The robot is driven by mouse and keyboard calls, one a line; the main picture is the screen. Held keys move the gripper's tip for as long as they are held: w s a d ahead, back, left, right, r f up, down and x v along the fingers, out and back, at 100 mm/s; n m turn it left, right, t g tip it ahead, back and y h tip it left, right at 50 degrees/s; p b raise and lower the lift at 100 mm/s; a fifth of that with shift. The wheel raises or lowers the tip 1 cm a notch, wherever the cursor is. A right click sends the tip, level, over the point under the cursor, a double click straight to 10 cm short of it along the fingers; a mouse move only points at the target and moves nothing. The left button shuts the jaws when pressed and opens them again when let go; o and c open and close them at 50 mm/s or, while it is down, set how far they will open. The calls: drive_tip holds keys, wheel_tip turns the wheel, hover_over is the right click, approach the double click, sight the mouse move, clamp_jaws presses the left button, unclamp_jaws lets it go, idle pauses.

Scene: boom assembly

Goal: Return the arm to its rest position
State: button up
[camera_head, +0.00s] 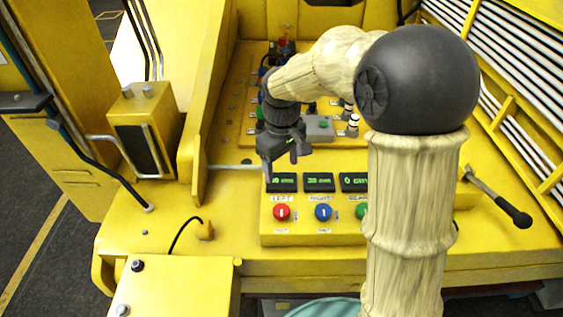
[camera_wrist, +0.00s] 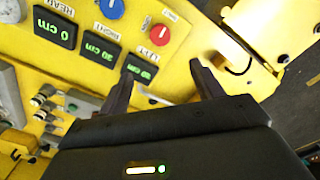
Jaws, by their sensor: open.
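My gripper (camera_head: 282,163) hangs at the end of my bent arm, above the yellow console, just behind and left of the row of small displays. In the wrist view my gripper (camera_wrist: 163,85) shows two dark fingers spread apart with nothing between them. My arm is raised and reaches out over the console, with its pale upper part and dark round joint hiding the right part of the control panel.
The control panel has a red knob (camera_head: 282,212), a blue knob (camera_head: 323,212) and a green knob (camera_head: 361,211) below displays (camera_head: 319,182). A lever (camera_head: 498,200) sticks out at right. A yellow box (camera_head: 143,130) stands left. Low side walls border the console.

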drive_tip(key=s+d+f+m+t, duration=0.1)
drive_tip(key=s+d+f+m, duration=0.1)
drive_tip(key=s+d+m, duration=0.2)
drive_tip(key=s+d+f+m+t, duration=0.1)
drive_tip(key=s+d+f+m, duration=0.2)
drive_tip(key=s+d, duration=0.5)
drive_tip(key=shift+s+d+m+t, duration=0.3)
drive_tip(key=shift+s+d+m, duration=0.05)
drive_tip(key=shift+d+m, duration=0.35)
idle(0.4)
